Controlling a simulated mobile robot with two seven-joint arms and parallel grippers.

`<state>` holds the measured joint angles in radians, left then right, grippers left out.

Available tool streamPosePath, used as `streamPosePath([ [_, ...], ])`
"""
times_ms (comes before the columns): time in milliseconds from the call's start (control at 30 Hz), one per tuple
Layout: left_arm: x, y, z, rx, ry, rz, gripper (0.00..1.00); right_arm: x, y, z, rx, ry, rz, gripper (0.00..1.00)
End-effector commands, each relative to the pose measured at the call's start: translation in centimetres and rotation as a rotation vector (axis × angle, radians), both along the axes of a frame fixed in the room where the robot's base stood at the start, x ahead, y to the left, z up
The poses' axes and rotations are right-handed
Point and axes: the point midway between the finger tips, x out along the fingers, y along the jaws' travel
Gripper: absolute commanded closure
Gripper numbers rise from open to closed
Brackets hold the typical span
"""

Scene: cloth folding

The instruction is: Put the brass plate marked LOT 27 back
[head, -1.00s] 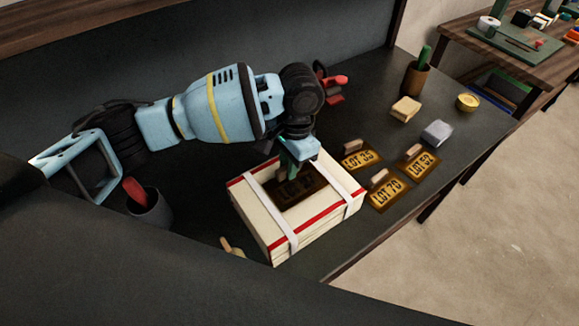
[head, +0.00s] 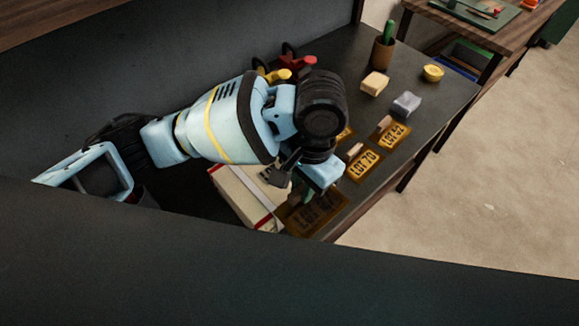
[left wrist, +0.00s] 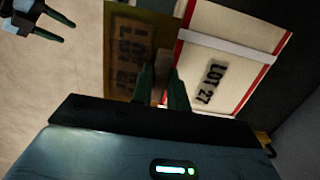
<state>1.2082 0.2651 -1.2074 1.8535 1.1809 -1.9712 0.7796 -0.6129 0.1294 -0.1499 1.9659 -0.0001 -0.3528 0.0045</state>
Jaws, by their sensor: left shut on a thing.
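My left gripper (head: 303,192) is shut on the grip of a dark brass stencil plate (head: 316,213), held beside the box near the table's front edge. In the left wrist view the plate (left wrist: 128,50) shows dim LOT lettering; its number is hard to read. The cream box (head: 238,188) with red edges and white straps is partly hidden by my arm. In the left wrist view, black LOT 27 lettering (left wrist: 212,82) is on the box top. My right gripper (left wrist: 68,32) shows at that view's upper left, fingers apart and empty.
Plates LOT 70 (head: 364,166) and LOT 52 (head: 394,135) lie to the right; another beside them is mostly hidden. A sponge-like block (head: 375,83), grey block (head: 406,103), yellow tin (head: 433,73) and brown cup (head: 383,54) stand farther back.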

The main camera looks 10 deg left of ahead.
Motion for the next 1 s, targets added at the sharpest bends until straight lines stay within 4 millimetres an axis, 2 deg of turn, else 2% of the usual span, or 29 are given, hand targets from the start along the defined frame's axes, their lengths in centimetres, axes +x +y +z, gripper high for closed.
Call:
streamPosePath([
  [267, -0.8, -0.6, 0.1, 0.000, -0.001, 0.001, 1.00, -0.1, 0.0, 0.0, 0.000, 0.001, -0.001, 0.49],
  [367, -0.6, -0.2, 0.1, 0.001, -0.001, 0.015, 1.00, -0.1, 0.0, 0.0, 0.002, 0.001, -0.003, 0.49],
  [433, -0.2, 0.8, 0.1, 0.001, 0.000, 0.048, 1.00, -0.1, 0.1, 0.0, 0.003, 0.002, -0.004, 0.49],
  [567, 0.9, 4.4, 0.2, 0.004, 0.004, 0.171, 1.00, -0.1, 0.1, 0.0, 0.004, 0.002, -0.006, 0.49],
  [800, 2.2, 12.6, 1.2, 0.004, 0.006, 0.465, 1.00, -0.1, 0.2, 0.0, 0.006, 0.001, -0.007, 0.49],
  [900, 2.4, 15.0, 1.7, 0.002, 0.004, 0.558, 1.00, 0.0, 0.2, 0.1, 0.007, 0.000, -0.008, 0.49],
  [1000, 2.4, 16.7, 2.1, 0.000, 0.000, 0.621, 1.00, 0.0, 0.2, 0.1, 0.007, -0.001, -0.008, 0.49],
])
